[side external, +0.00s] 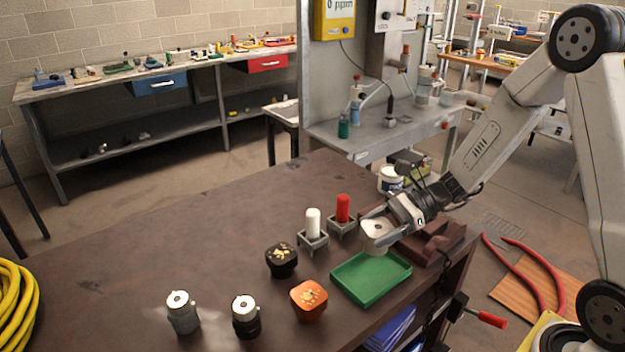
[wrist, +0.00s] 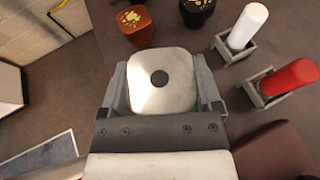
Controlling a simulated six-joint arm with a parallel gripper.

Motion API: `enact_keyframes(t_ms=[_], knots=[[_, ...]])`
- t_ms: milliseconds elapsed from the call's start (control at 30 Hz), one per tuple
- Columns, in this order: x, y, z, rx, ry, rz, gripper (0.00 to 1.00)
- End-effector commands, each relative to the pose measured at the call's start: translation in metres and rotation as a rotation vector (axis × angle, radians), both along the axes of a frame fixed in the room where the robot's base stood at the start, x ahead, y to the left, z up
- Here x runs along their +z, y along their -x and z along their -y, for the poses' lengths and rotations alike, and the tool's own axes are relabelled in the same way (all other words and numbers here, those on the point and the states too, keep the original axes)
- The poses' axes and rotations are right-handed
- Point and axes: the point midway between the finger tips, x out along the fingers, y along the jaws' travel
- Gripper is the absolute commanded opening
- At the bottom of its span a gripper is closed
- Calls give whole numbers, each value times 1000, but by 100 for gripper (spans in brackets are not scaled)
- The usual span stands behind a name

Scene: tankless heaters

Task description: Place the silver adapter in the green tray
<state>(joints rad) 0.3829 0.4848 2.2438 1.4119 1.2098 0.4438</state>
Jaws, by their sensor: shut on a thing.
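The silver adapter (wrist: 161,80) is a rounded square metal piece with a dark round hole in its top. My gripper (side external: 378,238) is shut on it, with one finger on each side, and it shows the same way in the wrist view. In the side view the silver adapter (side external: 376,228) is held above the far part of the green tray (side external: 371,279). The tray lies flat on the brown table and looks empty. In the wrist view the adapter and gripper hide nearly all of the tray; only a bit of green shows by the right finger.
A white cylinder (side external: 313,222) and a red cylinder (side external: 342,208) stand in grey holders behind the tray. An orange piece (side external: 309,299) and a black piece (side external: 281,260) stand left of it. Two grey-topped fittings (side external: 183,312) stand front left. The table's left middle is clear.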

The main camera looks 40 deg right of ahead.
Motion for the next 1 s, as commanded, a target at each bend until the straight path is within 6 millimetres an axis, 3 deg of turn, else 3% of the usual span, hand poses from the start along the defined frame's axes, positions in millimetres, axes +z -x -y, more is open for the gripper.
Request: enact_keyframes(t_ms=[367,1000], knots=[[-12,-1,0,-4,-2,0,0],[-60,-1,1,-4,0,-1,0]])
